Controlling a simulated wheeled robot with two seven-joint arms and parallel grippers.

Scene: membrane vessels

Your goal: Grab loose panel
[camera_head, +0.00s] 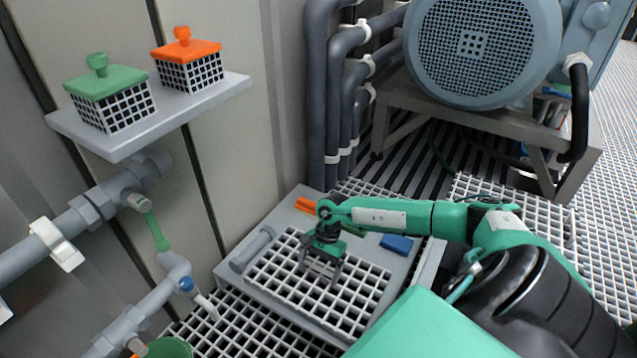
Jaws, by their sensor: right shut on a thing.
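The panel is a white square-mesh grating (362,302) lying on a light grey base plate (300,217) low in the middle of the view. My right gripper (319,279) points down over the panel's upper left half. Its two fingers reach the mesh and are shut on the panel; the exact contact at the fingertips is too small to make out. The panel looks flat, and I cannot tell whether it is raised off the plate. My left gripper is not in view.
An orange piece (306,205), a blue piece (396,243) and a grey cylinder (253,249) lie around the panel. Pipes (95,212) run along the left wall under a shelf (120,147) with two lidded mesh baskets. A large round machine (480,50) stands behind.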

